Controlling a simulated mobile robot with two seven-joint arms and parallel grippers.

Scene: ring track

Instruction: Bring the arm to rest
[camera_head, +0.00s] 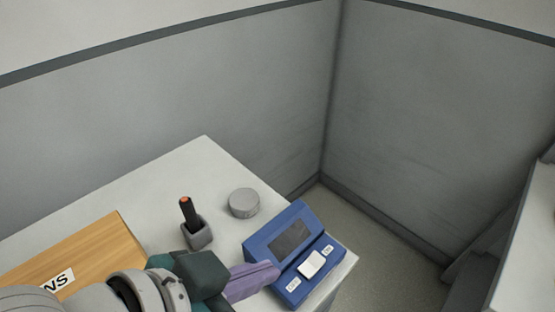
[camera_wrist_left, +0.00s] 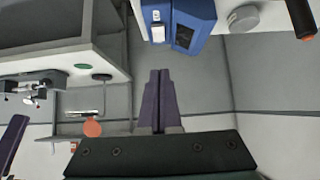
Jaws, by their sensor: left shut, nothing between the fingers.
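My left gripper (camera_head: 262,276) comes in from the bottom left, with purple fingers and a dark green body. In the head view its fingertips overlap the lower left side of a blue device. In the left wrist view the left gripper (camera_wrist_left: 160,78) has its two fingers together with nothing between them, and a gap shows between the tips and the device.
The blue device (camera_head: 257,247) with a dark screen stands at the corner of a white table (camera_head: 150,187). A grey round tin (camera_head: 243,203), a grey holder (camera_head: 198,236) with a black handle, and a wooden box (camera_head: 100,250) stand nearby. Grey walls enclose the corner; floor shows at right.

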